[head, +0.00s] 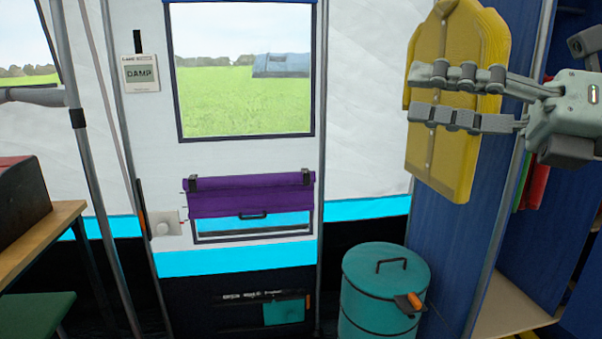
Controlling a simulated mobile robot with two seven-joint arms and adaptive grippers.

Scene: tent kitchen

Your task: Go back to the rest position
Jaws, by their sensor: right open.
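My right gripper (428,94) comes in from the right edge at the upper right. Its two fingers are apart and point left, with nothing between them. It is in front of a yellow raincoat-shaped thing (440,165) on a blue panel; I cannot tell whether they touch. My left gripper is not in the head view.
A teal lidded bin (385,300) stands at the bottom, right of centre. A purple rolled flap (250,195) hangs below the window (245,70). A wooden table (40,235) and a green stool (35,310) are at the left. Shelves (515,310) are at the right.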

